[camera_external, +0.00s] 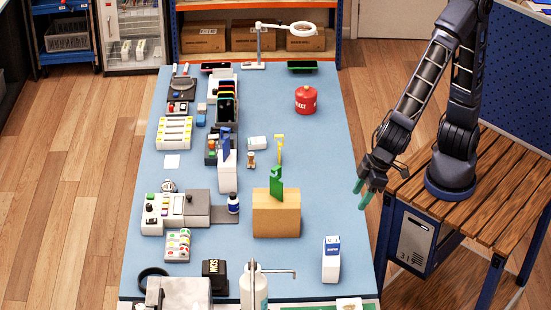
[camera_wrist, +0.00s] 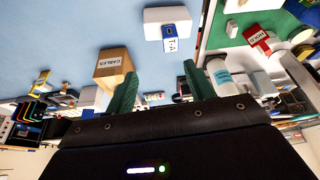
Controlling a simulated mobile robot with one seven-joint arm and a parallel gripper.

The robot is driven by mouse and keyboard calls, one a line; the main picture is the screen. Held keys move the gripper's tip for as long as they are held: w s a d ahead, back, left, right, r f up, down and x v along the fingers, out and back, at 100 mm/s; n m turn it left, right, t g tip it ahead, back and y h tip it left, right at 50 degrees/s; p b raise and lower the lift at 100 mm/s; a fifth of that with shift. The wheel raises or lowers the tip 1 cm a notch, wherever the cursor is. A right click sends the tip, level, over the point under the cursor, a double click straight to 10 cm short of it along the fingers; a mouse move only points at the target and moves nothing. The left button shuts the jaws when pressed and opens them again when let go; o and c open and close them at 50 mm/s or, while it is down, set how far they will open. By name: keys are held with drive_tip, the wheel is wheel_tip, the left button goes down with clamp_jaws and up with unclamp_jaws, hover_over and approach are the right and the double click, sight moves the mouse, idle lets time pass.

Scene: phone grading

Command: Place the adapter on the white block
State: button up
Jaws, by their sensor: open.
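My gripper (camera_external: 362,193) hangs at the table's right edge with its green fingers apart and nothing between them. The fingers also show in the wrist view (camera_wrist: 158,84). A tall white block (camera_external: 228,177) with a blue piece (camera_external: 225,143) on top stands left of the table's middle. Another white block (camera_external: 331,266) with a blue labelled part stands at the front right; a white block with a blue label also shows in the wrist view (camera_wrist: 180,15). I cannot tell which small item is the adapter; a small white piece (camera_external: 257,143) lies near the middle.
A tan box (camera_external: 276,218) holding a green piece stands front centre; it reads CABLES in the wrist view (camera_wrist: 113,65). A red canister (camera_external: 306,99) and a lamp (camera_external: 258,45) are behind. Devices crowd the left side. The right side of the blue tabletop (camera_external: 325,160) is mostly clear.

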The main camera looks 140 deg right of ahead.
drive_tip(key=s+a+r+n+y, duration=0.1)
drive_tip(key=s+r, duration=0.3)
drive_tip(key=s, duration=0.4)
drive_tip(key=s+a+r+n+t, duration=0.1)
drive_tip(key=s+r+n, duration=0.3)
drive_tip(key=s, duration=0.5)
drive_tip(key=s+a+r+n+y, duration=0.1)
drive_tip(key=s+a+r+n, duration=0.1)
drive_tip(key=s+r, duration=0.3)
drive_tip(key=s+a, duration=0.1)
drive_tip(key=s, duration=0.3)
drive_tip(key=shift+r+n+y, duration=0.25)
drive_tip(key=shift+n+y, duration=0.05)
drive_tip(key=shift+n, duration=0.1)
